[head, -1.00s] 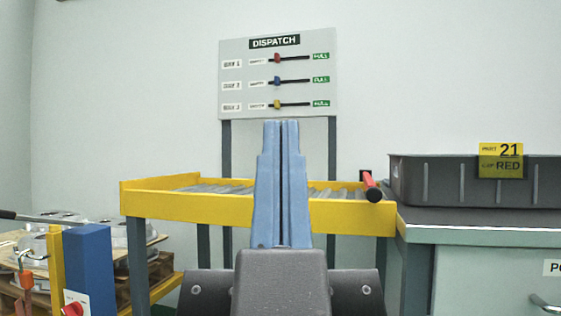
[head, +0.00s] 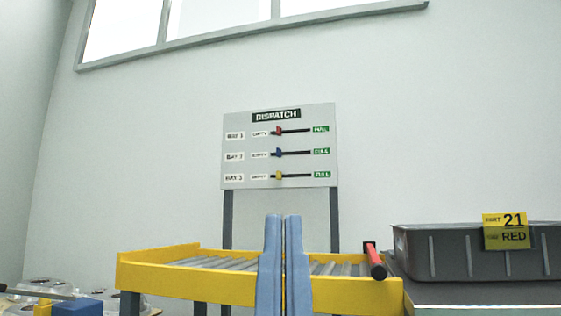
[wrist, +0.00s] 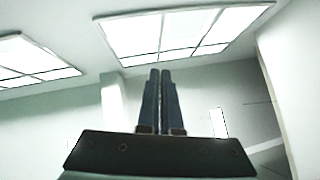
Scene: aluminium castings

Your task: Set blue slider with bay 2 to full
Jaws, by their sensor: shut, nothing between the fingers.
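The grey dispatch board (head: 230,165) stands on two posts behind the roller conveyor in the head view. Its middle row, labelled bay 2, has the blue slider (head: 280,153) at the left end of its black slot, beside the empty label. The full label (head: 321,151) is at the right end of that row. My gripper (head: 283,218) is shut and empty, pointing up, below the board in the picture and apart from the slider. The wrist view shows my gripper (wrist: 160,72) against the ceiling lights, with no board in sight.
The red slider (head: 279,131) and yellow slider (head: 279,175) also sit at the left of their slots. A yellow-framed conveyor (head: 190,283) with a red-handled lever (head: 375,262) lies in front. A grey bin (head: 460,265) stands on the bench at right.

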